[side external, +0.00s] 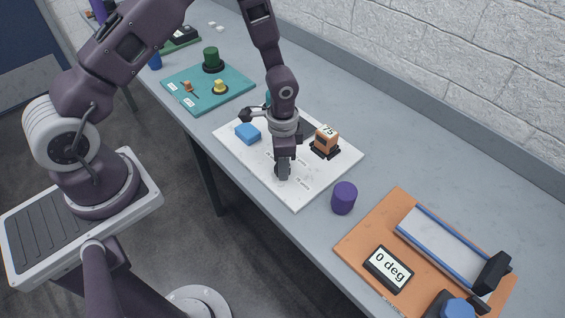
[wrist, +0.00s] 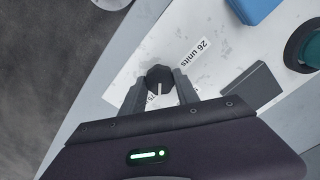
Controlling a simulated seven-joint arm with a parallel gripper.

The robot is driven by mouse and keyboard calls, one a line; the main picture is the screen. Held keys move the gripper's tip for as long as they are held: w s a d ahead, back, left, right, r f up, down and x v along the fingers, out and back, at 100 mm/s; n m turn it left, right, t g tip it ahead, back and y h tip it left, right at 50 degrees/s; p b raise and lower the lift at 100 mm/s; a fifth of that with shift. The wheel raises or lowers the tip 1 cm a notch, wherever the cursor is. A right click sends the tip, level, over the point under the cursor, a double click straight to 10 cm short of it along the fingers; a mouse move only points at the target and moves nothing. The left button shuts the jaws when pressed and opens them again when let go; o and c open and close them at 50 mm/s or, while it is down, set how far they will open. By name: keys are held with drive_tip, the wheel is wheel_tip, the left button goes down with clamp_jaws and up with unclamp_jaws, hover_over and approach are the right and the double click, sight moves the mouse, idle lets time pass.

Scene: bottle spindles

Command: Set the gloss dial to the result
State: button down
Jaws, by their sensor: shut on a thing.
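My gripper (side external: 283,172) reaches straight down onto the white board (side external: 315,185). In the wrist view my gripper (wrist: 160,92) is shut on a dark dial knob (wrist: 159,75) with a pale pointer line. The pointer runs down the picture, towards a label partly hidden by a finger. Another label (wrist: 201,52) beside the knob reads "26 units". In the side view the knob is hidden by the fingers. An orange gloss meter (side external: 326,138) on a black base stands on the board, with a display that seems to read 75.
A blue block (side external: 248,133) lies on the white board. A purple cylinder (side external: 344,198) stands right of it. An orange board (side external: 361,238) holds a "0 deg" display (side external: 388,269) and a blue-edged ramp (side external: 440,242). A teal board (side external: 185,72) with a green cylinder (side external: 212,58) lies behind.

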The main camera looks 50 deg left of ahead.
drive_tip(key=shift+w+m, duration=0.1)
drive_tip(key=shift+m, duration=0.8)
drive_tip(key=c, duration=0.9)
unclamp_jaws()
drive_tip(key=shift+r, duration=0.1)
wheel_tip(320, 180, up, 7)
